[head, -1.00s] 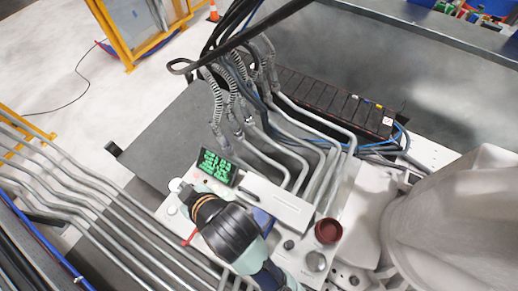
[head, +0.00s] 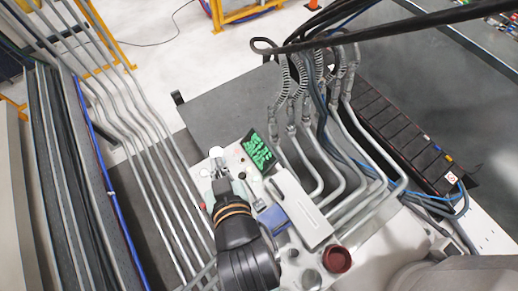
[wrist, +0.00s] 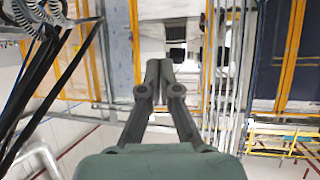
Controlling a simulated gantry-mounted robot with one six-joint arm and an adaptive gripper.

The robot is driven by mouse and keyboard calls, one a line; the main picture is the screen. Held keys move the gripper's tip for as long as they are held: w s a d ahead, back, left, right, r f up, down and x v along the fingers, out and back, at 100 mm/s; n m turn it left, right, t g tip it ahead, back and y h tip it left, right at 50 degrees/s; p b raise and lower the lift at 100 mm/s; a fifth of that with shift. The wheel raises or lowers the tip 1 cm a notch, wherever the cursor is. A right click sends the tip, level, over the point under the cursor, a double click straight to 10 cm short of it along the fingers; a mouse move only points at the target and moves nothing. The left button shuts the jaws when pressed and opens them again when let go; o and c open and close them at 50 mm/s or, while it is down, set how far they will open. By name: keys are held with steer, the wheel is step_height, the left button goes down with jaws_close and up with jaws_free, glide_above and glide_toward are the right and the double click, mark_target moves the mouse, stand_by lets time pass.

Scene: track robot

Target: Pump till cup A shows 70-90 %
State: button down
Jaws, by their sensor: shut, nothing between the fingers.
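A small dark display (head: 257,151) with green text stands at the far end of a pale panel (head: 285,200); the text is too small to read. My gripper (head: 217,156) is over the far left end of this panel, left of the display. In the wrist view my gripper (wrist: 159,64) has its two fingers together, with nothing between them. A dark red round cup-like thing (head: 337,259) sits at the panel's near right end. I cannot tell which thing is cup A or the pump. My arm hides part of the panel.
A blue block (head: 272,219) lies on the panel beside my arm. Grey pipes (head: 125,130) run along the left, and more pipes with hoses (head: 300,90) stand right of the display. A dark flat plate (head: 225,105) lies behind. A black bar (head: 400,32) crosses above.

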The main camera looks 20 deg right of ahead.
step_height(320, 180, up, 5)
steer(key=p, duration=0.5)
step_height(320, 180, up, 16)
steer(key=p, duration=1.5)
steer(key=shift+d+f, duration=0.1)
